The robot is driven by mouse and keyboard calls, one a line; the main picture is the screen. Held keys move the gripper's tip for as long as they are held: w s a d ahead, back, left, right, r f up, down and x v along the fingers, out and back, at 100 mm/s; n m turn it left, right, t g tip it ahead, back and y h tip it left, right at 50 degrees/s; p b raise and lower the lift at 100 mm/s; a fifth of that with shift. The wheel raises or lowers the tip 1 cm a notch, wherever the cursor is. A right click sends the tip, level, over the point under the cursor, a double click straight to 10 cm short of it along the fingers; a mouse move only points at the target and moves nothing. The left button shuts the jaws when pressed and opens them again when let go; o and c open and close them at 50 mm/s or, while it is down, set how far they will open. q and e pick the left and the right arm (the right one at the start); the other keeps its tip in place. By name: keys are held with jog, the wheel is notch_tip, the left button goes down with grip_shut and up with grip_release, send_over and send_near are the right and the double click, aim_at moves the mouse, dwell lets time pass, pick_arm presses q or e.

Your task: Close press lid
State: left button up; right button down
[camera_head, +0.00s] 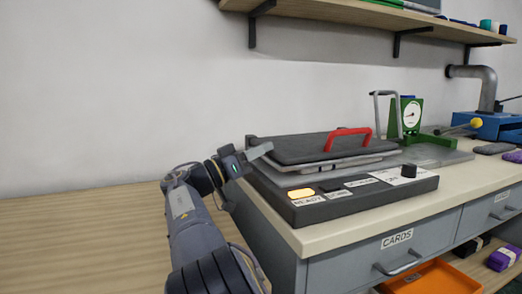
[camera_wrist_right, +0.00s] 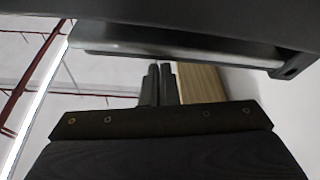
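The press (camera_head: 375,196) is a dark grey machine on the bench, with a control strip at its front. Its dark lid (camera_head: 305,148) with a red handle (camera_head: 347,135) lies low and nearly level over a pale plate; I cannot tell whether it is fully down. My right gripper (camera_head: 262,151) is at the left end of the press, near the lid's left edge and away from the handle. In the right wrist view its fingers (camera_wrist_right: 159,83) are together with nothing seen between them, beneath a dark overhanging part. My left gripper is not in view.
A yellow light (camera_head: 301,193) glows above the READY label. A green dial gauge (camera_head: 411,117) and a blue machine (camera_head: 490,125) stand to the right. Drawers (camera_head: 385,250) and an orange tray (camera_head: 430,279) are below. A shelf (camera_head: 370,14) hangs above. The wooden surface (camera_head: 80,235) at left is clear.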

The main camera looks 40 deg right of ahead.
notch_tip(320, 180, up, 4)
jog(key=p, duration=0.4)
jog(key=p+v, duration=0.1)
jog(key=v, duration=0.9)
jog(key=shift+w, duration=0.3)
jog(key=shift+d+f, duration=0.1)
